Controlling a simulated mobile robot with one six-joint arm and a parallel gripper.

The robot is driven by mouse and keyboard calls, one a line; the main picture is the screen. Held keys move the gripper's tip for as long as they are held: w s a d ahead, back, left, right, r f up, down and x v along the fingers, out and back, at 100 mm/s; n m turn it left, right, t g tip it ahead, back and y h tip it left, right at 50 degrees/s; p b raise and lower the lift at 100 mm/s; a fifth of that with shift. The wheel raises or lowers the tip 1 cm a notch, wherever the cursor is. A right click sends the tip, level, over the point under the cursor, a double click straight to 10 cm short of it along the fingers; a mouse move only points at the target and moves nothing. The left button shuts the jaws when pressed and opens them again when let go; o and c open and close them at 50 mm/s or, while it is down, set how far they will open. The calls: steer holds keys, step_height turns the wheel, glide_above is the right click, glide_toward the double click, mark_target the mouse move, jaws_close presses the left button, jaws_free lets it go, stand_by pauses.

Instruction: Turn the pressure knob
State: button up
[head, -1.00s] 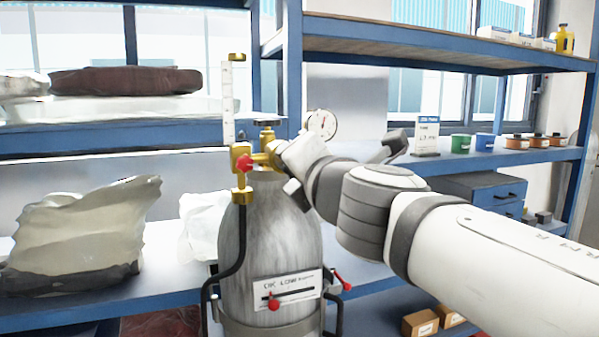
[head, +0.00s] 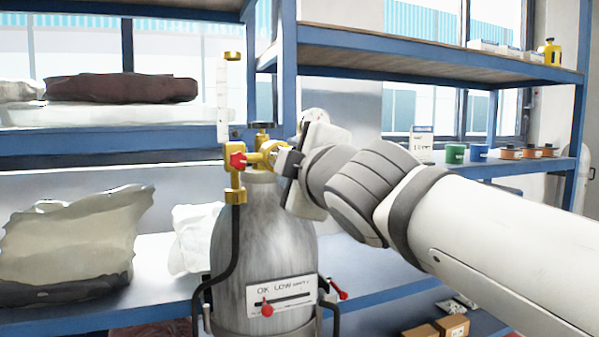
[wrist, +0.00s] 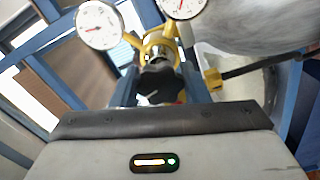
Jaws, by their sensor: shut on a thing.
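The black lobed pressure knob (wrist: 158,84) sits on the brass regulator, in the middle of the wrist view. My gripper (wrist: 160,78) is shut on it, with a finger on either side. In the head view my gripper (head: 288,160) is at the right side of the brass regulator (head: 256,157), and its body hides most of the knob. Two white round gauges with red needles, one at the left (wrist: 98,25) and one at the top (wrist: 182,5), show in the wrist view. The grey cylinder (head: 262,240) stands upright below the regulator.
A red knob (head: 237,160) is on the regulator's left, below a clear upright flow tube (head: 223,100). A black hose runs down the cylinder's left side. Blue shelving (head: 430,40) stands behind, with green and blue cups at the right. A pale sack (head: 70,240) lies at left.

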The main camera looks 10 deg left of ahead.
steer(key=m+b, duration=0.2)
steer(key=m, duration=0.1)
steer(key=shift+f+m, duration=0.3)
steer(key=shift+f, duration=0.1)
steer(key=shift+a+m+b, duration=0.1)
steer(key=shift+m+b, duration=0.8)
steer(key=shift+m, duration=0.2)
steer(key=shift+r, duration=0.15)
steer(key=o, duration=1)
steer(key=shift+r, duration=0.15)
steer(key=shift+c, duration=0.2)
steer(key=shift+s, duration=0.1)
steer(key=b+v, duration=0.1)
steer(key=v, duration=0.6)
steer(key=shift+s, duration=0.35)
